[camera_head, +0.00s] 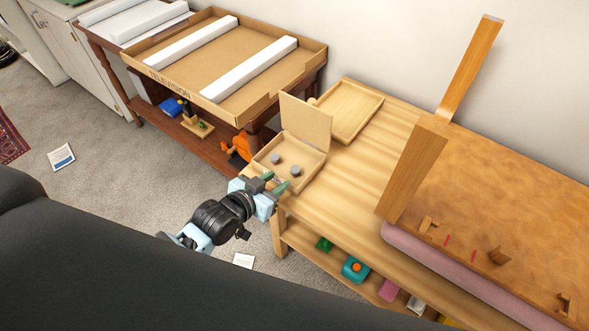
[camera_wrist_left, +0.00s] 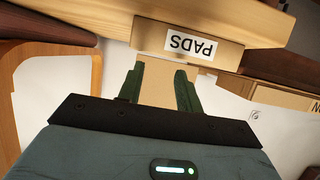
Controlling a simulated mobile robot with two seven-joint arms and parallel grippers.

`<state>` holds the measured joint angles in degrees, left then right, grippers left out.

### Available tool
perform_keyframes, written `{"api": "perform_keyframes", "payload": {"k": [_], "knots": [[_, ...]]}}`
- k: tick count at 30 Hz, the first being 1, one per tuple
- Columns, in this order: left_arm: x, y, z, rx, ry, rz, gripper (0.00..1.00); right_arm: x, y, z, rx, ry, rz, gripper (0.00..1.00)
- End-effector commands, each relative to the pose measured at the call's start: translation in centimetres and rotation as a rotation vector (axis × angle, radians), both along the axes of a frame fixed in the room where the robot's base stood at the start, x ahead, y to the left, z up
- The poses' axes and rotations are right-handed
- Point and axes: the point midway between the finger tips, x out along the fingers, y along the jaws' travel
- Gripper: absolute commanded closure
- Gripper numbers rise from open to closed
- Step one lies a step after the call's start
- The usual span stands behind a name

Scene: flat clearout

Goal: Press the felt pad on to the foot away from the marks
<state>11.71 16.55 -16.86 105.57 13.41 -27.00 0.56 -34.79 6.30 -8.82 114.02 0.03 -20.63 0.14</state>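Two round grey felt pads (camera_head: 276,159) (camera_head: 295,170) lie in a small open wooden box (camera_head: 311,165) at the near left corner of the bench. The box front carries a PADS label (camera_wrist_left: 190,44) in the left wrist view. My left gripper (camera_head: 274,183) is at the box's near side, fingers apart; the wrist view shows it empty (camera_wrist_left: 158,88). An upturned wooden piece (camera_head: 530,195) lies on a pink pad (camera_head: 440,262), with a tall leg (camera_head: 412,172) rising. Two red marks (camera_head: 447,240) (camera_head: 473,255) are near its front edge. My right gripper is not seen.
An empty wooden tray (camera_head: 349,112) stands behind the box. A TELEVISION carton (camera_head: 225,65) with white foam strips is on a side table at the back left. The bench's lower shelf holds several coloured things. Bare bench top lies between box and upturned piece.

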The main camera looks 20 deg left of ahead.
Motion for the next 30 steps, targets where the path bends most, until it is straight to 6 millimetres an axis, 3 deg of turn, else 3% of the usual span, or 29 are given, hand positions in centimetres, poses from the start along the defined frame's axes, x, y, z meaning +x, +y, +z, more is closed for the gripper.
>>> {"api": "perform_keyframes", "payload": {"k": [9,21,30], "knots": [[1.4,-0.6,-0.6,-0.001,-0.001,-0.001,0.65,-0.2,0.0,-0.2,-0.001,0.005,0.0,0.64],[5.4,-2.0,-2.4,0.0,0.0,0.0,0.65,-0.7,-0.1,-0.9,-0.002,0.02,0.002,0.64],[5.6,-2.1,-2.4,0.0,-0.001,0.0,0.66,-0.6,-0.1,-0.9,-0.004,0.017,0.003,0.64]]}}
